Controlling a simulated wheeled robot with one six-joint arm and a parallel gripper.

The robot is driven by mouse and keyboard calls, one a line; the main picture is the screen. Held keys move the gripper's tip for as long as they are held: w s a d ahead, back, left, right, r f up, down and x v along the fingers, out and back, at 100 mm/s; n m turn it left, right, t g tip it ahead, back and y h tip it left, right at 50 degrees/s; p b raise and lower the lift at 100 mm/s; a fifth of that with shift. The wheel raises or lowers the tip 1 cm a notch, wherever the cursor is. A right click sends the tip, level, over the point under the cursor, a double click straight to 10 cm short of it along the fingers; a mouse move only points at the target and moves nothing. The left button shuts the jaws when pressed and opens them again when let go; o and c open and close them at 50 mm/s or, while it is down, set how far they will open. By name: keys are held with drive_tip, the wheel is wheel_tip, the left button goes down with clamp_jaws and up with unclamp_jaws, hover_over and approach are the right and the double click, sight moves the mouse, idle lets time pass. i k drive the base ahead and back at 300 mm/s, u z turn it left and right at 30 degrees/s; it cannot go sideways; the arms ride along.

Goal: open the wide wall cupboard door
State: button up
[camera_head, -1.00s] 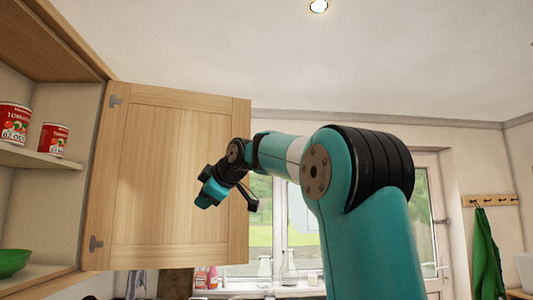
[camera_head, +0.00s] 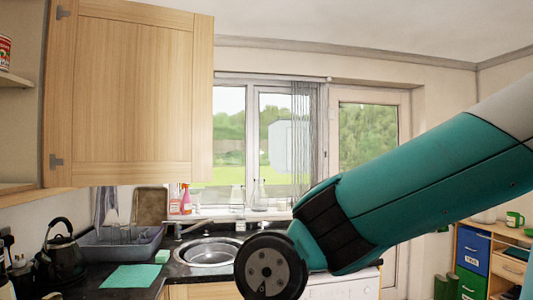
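The wide wall cupboard door (camera_head: 134,85) is a light wooden panel at the upper left, swung open on dark hinges at its left edge. The open cupboard interior shows only as a strip at the far left, with a shelf (camera_head: 14,80) and part of a red tin (camera_head: 4,52). My arm reaches in from the right and ends in view at a round dark joint below the window, well apart from the door. My gripper is not visible in this frame.
Below the door are a black kettle (camera_head: 62,250), a grey dish rack (camera_head: 120,245) and a round sink (camera_head: 210,252) on the dark worktop. A window (camera_head: 230,140) is behind.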

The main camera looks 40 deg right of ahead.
sight(129, 99)
drive_tip(key=z, duration=1.75)
drive_tip(key=i, duration=2.2)
drive_tip(key=u, duration=0.4)
